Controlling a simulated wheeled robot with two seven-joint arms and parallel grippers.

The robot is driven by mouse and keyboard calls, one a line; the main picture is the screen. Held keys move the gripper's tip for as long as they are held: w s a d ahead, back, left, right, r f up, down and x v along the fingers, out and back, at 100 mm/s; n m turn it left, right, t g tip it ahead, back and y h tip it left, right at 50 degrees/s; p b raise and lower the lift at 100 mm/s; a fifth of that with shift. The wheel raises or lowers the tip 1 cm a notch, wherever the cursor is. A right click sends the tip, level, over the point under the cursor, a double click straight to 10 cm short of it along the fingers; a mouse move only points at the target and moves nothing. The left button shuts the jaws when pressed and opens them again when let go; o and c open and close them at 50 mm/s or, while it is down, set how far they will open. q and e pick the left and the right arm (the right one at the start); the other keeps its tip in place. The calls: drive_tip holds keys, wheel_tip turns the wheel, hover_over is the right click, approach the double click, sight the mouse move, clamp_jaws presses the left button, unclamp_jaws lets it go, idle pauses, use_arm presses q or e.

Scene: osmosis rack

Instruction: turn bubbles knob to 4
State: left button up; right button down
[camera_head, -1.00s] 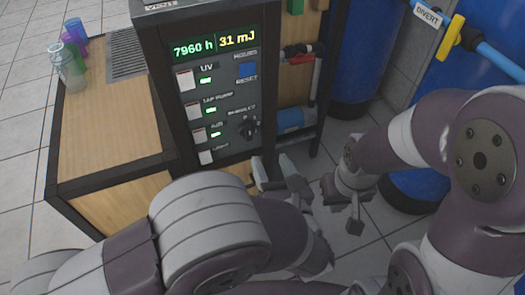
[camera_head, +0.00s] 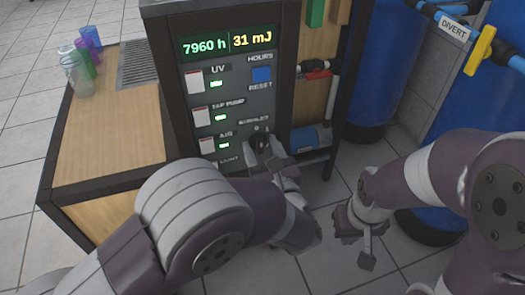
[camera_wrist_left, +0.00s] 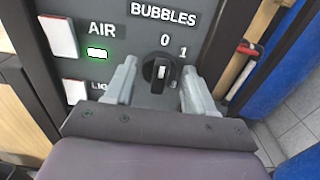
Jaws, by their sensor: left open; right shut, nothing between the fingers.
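The bubbles knob (camera_wrist_left: 159,73) is a black round knob with a white mark on the grey panel, under the BUBBLES label (camera_wrist_left: 163,14) in the left wrist view. The numbers 0 and 1 show above it; other numbers are hidden or out of view. The white mark points roughly upward. In the head view the knob (camera_head: 261,140) is partly covered by my left gripper (camera_head: 266,157). My left gripper is open, its fingers (camera_wrist_left: 158,88) on either side of the knob; contact cannot be told. My right gripper (camera_head: 357,247) is shut and empty, at the lower right, away from the panel.
White switches with green lights (camera_head: 215,84) and a blue RESET button (camera_head: 261,75) are on the same panel. A red-handled valve (camera_head: 315,67) and pipes stand right of it. Cups (camera_head: 77,73) stand on the wooden counter (camera_head: 110,130) at left.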

use_arm(q)
drive_tip(key=shift+c, duration=0.3)
drive_tip(key=c, duration=0.7)
